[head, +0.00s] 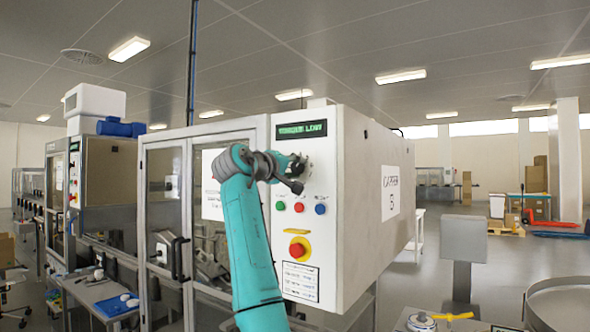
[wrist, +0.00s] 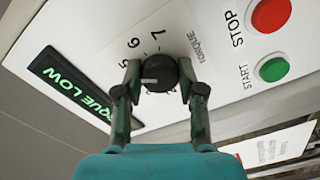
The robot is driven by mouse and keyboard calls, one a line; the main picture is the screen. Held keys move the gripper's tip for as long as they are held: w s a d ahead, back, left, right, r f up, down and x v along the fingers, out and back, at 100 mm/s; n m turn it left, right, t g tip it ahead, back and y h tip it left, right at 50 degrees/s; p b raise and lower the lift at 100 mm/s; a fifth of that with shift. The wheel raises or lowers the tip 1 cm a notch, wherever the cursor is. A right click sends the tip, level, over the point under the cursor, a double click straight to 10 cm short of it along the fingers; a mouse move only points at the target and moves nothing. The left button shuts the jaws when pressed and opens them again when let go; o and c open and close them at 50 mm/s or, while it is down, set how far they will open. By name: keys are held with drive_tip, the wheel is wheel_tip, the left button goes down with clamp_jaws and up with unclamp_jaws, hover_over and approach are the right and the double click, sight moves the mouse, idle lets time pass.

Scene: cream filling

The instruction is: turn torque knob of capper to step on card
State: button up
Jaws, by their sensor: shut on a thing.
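A pale mark on the knob points left in the wrist view, about at or just below 5. My gripper (wrist: 159,78) is shut on the knob, one finger on each side. In the head view my gripper (head: 292,170) covers the knob. A card (head: 300,281) with small unreadable lines hangs low on the panel.
The green display (wrist: 70,82) reads "TORQUE LOW". Green, red and blue buttons sit just below the knob; the red emergency stop (head: 298,250) is lower. Glass doors (head: 165,200) with black handles stand left. Open floor lies to the right.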

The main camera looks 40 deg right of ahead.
drive_tip(key=shift+f+m, duration=0.1)
drive_tip(key=shift+m, duration=0.5)
drive_tip(key=o, duration=1.1)
drive_tip(key=shift+o, duration=0.2)
drive_tip(key=v, duration=1.2)
